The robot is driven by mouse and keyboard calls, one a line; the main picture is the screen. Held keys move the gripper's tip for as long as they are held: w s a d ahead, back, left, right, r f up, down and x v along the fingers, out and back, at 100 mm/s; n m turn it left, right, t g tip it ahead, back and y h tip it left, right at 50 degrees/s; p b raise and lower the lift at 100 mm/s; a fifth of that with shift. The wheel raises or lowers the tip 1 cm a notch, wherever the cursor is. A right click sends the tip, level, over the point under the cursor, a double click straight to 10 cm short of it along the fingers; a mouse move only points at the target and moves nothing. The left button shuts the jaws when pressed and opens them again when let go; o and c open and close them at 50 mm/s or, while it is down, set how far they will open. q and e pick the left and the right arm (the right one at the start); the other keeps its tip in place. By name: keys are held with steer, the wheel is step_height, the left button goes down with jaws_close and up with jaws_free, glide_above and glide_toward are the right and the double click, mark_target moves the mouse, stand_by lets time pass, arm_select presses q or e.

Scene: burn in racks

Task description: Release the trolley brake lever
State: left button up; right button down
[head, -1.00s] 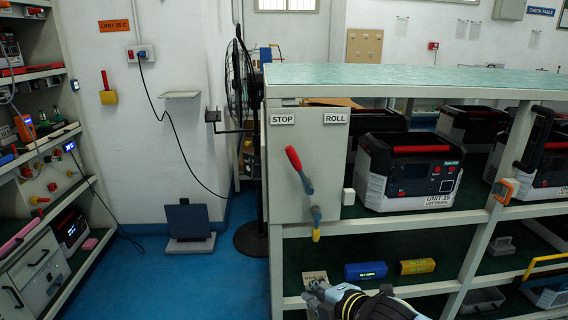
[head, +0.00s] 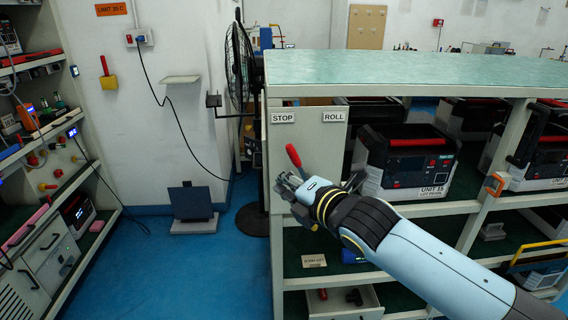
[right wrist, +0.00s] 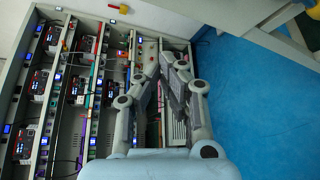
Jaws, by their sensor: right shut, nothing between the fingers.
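The brake lever (head: 293,156) is on the pale end panel (head: 308,145) of the trolley. Its red grip leans up and left, with its tip below the STOP label (head: 283,118) and left of the ROLL label (head: 334,117). My right gripper (head: 283,186) is in front of the panel, just below the red grip, and hides the lever's lower part. I cannot tell whether it touches the lever. In the right wrist view, the right gripper (right wrist: 166,62) is shut and empty; I cannot make out the lever there. My left gripper is not in view.
The trolley's green top (head: 420,72) is clear. Black-and-red units (head: 405,165) stand on its shelf. A black fan (head: 240,70) stands behind its left corner. Another rack (head: 40,150) is at far left. Blue floor (head: 150,270) lies free between them.

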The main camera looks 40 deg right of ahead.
mark_target(298, 163)
arm_select(q)
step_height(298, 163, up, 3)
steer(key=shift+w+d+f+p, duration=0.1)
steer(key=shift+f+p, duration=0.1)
steer(key=shift+p, duration=1.05)
arm_select(e)
steer(key=w+d, duration=0.3)
steer(key=w, duration=0.3)
steer(key=shift+d, duration=0.4)
steer(key=shift+w, duration=0.1)
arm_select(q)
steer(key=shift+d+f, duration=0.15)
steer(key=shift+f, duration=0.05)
arm_select(e)
steer(key=shift+d+r, duration=0.1)
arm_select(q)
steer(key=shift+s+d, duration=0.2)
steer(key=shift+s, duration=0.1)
arm_select(e)
steer(key=shift+s+d+r+m, duration=0.1)
steer(key=shift+s+d+m, duration=0.1)
steer(key=shift+m, duration=0.2)
